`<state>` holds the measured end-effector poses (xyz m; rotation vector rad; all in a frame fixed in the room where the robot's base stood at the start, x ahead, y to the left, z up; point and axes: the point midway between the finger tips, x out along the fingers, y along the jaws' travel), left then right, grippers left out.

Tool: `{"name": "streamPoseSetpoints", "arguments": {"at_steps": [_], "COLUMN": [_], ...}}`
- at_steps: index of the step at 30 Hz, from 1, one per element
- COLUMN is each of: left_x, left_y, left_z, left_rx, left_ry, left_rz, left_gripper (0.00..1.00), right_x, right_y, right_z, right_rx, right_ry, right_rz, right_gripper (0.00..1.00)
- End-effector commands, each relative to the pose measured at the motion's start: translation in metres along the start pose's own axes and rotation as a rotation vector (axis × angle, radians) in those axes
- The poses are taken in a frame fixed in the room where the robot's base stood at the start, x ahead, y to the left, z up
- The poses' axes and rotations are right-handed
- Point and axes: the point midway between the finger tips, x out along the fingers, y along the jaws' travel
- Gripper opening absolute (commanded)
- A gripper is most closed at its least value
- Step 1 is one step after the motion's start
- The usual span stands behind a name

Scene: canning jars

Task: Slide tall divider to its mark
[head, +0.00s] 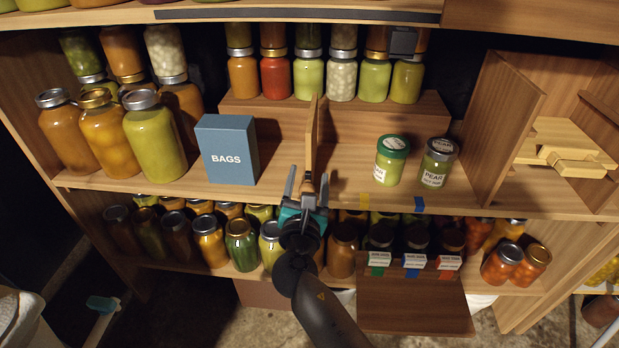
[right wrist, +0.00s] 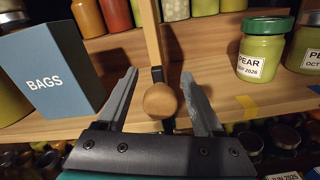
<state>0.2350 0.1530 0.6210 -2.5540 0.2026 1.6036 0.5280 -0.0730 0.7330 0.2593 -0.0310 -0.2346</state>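A tall upright divider (head: 312,135) stands edge-on on the middle shelf, with a round wooden knob at its front edge; the divider (right wrist: 152,35) and knob (right wrist: 160,100) show in the right wrist view. My right gripper (head: 307,182) is at the shelf's front. Its fingers are open, one on each side of the knob, with gaps visible in the right wrist view (right wrist: 159,76). A yellow tape mark (head: 352,215) and a blue tape mark (head: 419,205) are on the shelf's front edge, right of the divider. My left gripper is out of view.
A blue BAGS box (head: 227,150) stands left of the divider. A green-lidded pear jar (head: 391,160) and a dark-lidded pear jar (head: 437,163) stand to its right. Several jars line a raised step (head: 360,110) behind. Bare shelf separates the divider from the pear jars.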

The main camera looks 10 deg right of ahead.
Motion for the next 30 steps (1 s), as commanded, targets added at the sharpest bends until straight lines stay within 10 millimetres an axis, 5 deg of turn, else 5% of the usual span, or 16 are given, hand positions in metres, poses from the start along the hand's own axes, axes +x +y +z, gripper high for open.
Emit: {"name": "streamPoseSetpoints", "arguments": {"at_steps": [18,30], "left_x": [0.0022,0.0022], "left_y": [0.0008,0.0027], "left_z": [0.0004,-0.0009], "left_rx": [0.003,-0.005], "left_ry": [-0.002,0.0], "left_rz": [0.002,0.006], "left_gripper": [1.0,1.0], "right_x": [0.0003,0.0005], "right_y": [-0.0001,-0.0003], "right_z": [0.0,0.0003], "right_rx": [0.001,0.0], "right_ry": [0.0,-0.001], "right_rz": [0.0,0.0], "right_gripper": [0.01,0.0]}}
